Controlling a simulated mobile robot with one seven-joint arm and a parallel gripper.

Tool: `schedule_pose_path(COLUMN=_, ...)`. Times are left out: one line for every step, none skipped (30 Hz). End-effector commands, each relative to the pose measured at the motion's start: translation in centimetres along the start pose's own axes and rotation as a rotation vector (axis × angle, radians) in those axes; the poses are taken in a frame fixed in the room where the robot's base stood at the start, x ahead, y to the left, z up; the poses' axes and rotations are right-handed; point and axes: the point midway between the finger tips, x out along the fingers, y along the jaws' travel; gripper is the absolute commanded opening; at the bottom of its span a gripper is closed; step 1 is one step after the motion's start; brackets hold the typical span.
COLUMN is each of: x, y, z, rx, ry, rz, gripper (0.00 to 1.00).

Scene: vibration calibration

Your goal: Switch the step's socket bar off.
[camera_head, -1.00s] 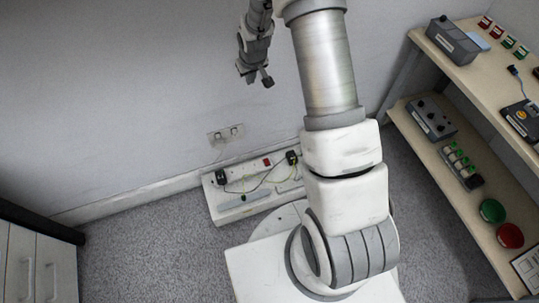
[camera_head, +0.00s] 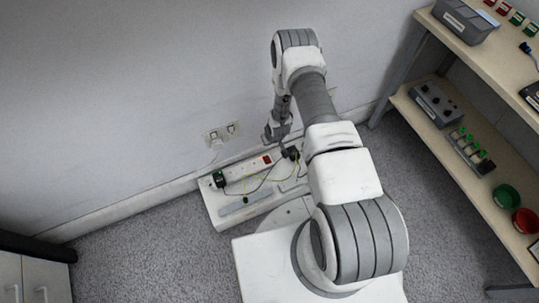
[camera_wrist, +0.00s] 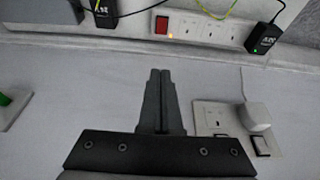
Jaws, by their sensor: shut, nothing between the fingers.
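The white socket bar (camera_head: 240,168) lies along the wall side of the white step (camera_head: 212,207). Its red switch (camera_head: 267,160) is near its right part. In the wrist view the bar (camera_wrist: 205,31) runs along the top, with the red switch (camera_wrist: 161,25) above my fingertips and a small orange light beside it. My gripper (camera_wrist: 160,72) is shut and empty, apart from the switch in the wrist view. In the head view my gripper (camera_head: 284,147) is small and partly unclear near the bar.
A wall socket (camera_head: 222,134) with a white plug (camera_wrist: 256,115) is above the bar. Cables (camera_head: 262,183) loop over the step. A shelf unit (camera_head: 455,166) with devices stands at right, a white cabinet (camera_head: 40,283) at lower left. Carpet between is clear.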

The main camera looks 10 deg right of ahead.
Motion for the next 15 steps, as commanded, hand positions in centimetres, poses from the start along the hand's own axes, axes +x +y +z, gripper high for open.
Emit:
schedule_pose_path(x=0.9, y=-0.2, z=0.9, rx=0.0, ry=-0.003, rz=-0.003, gripper=0.0)
schedule_pose_path(x=1.3, y=-0.3, z=1.2, rx=0.0, ry=-0.003, rz=-0.004, gripper=0.0)
schedule_pose_path(x=1.6, y=-0.3, z=1.5, rx=0.0, ry=-0.002, rz=-0.005, gripper=0.0)
schedule_pose_path(x=1.8, y=-0.4, z=1.7, rx=0.0, ry=-0.001, rz=-0.006, gripper=0.0)
schedule_pose_path(x=2.0, y=-0.4, z=1.9, rx=0.0, ry=-0.002, rz=-0.007, gripper=0.0)
schedule_pose_path(x=2.2, y=-0.5, z=2.1, rx=-0.001, ry=-0.002, rz=-0.007, gripper=0.0)
schedule_pose_path(x=2.2, y=-0.5, z=2.2, rx=-0.001, ry=-0.003, rz=-0.008, gripper=0.0)
schedule_pose_path(x=2.3, y=-0.5, z=2.3, rx=-0.001, ry=-0.002, rz=-0.008, gripper=0.0)
schedule_pose_path(x=2.3, y=-0.5, z=2.3, rx=-0.001, ry=-0.002, rz=-0.008, gripper=0.0)
schedule_pose_path(x=2.3, y=-0.5, z=2.3, rx=-0.001, ry=-0.002, rz=-0.008, gripper=0.0)
schedule_pose_path(x=2.3, y=-0.5, z=2.3, rx=-0.001, ry=-0.002, rz=-0.008, gripper=0.0)
schedule_pose_path(x=2.3, y=-0.5, z=2.3, rx=-0.001, ry=-0.002, rz=-0.008, gripper=0.0)
schedule_pose_path(x=2.3, y=-0.5, z=2.3, rx=-0.001, ry=-0.002, rz=-0.008, gripper=0.0)
schedule_pose_path(x=2.3, y=-0.5, z=2.3, rx=-0.001, ry=-0.002, rz=-0.008, gripper=0.0)
schedule_pose_path(x=2.3, y=-0.5, z=2.2, rx=-0.001, ry=-0.002, rz=-0.008, gripper=0.0)
